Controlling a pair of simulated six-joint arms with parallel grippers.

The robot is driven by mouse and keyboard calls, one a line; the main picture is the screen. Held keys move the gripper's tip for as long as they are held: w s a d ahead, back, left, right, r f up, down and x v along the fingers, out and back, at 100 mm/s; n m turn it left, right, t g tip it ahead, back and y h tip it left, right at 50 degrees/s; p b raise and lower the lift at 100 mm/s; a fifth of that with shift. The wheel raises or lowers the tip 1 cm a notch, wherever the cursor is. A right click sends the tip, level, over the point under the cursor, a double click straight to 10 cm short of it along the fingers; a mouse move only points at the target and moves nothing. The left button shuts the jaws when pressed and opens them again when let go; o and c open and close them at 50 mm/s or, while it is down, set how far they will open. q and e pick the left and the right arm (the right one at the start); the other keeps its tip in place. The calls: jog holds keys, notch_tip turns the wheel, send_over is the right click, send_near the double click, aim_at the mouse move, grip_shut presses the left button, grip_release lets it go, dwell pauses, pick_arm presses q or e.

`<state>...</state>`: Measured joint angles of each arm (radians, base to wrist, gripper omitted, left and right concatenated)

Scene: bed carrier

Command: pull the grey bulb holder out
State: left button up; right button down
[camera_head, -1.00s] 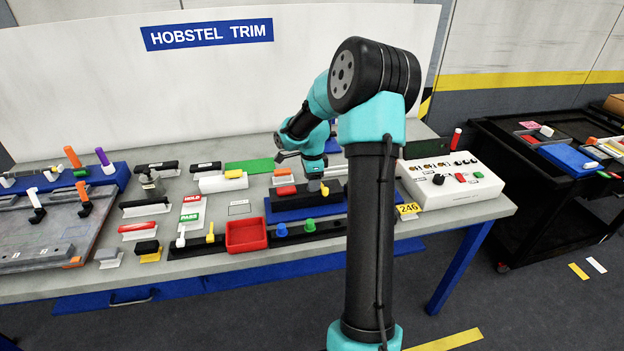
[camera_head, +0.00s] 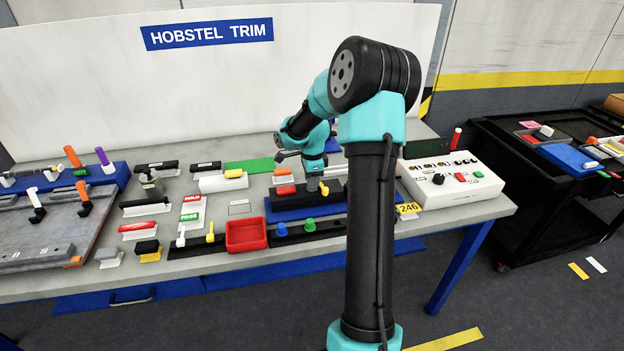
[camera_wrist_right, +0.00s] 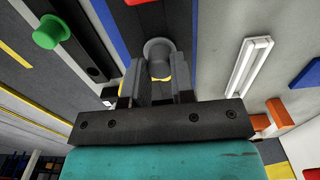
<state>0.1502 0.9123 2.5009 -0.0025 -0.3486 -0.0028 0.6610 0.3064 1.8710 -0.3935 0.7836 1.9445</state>
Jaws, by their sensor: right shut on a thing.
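The grey bulb holder (camera_wrist_right: 158,48) shows in the right wrist view as a round grey piece between my fingers. My right gripper (camera_wrist_right: 158,82) is shut on it, with a finger on each side. A little yellow shows just below the holder. In the head view my right gripper (camera_head: 318,186) points down at the dark block (camera_head: 296,197) on the blue base (camera_head: 290,213). The holder is small there and hard to tell from the fingers. Whether it is still seated in the block I cannot tell. My left gripper is out of view.
A red tray (camera_head: 246,235) and a black strip with a green knob (camera_head: 310,225) and a blue knob (camera_head: 281,230) lie in front of the blue base. A white control box (camera_head: 452,180) stands to the right. My right arm hides part of the table.

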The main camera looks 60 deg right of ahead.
jog(key=shift+r, duration=0.4)
dwell(0.3)
jog(key=shift+r, duration=1.85)
jog(key=w+a+r+n, duration=0.2)
jog(key=w+a+n, duration=0.5)
jog(key=a, duration=0.4)
jog(key=w+a+r+n, duration=0.3)
jog(key=w+a+n, duration=0.45)
jog(key=a, duration=0.35)
jog(key=w+a+r+n, duration=0.1)
jog(key=a+r+n, duration=0.1)
jog(key=a+n, duration=0.4)
jog(key=w+a+r+n, duration=0.2)
jog(key=a+n, duration=0.4)
jog(key=a, duration=1)
jog(key=shift+a+r, duration=0.3)
jog(key=shift+r, duration=0.4)
jog(key=shift+w+n, duration=0.1)
jog(key=shift+n, duration=0.15)
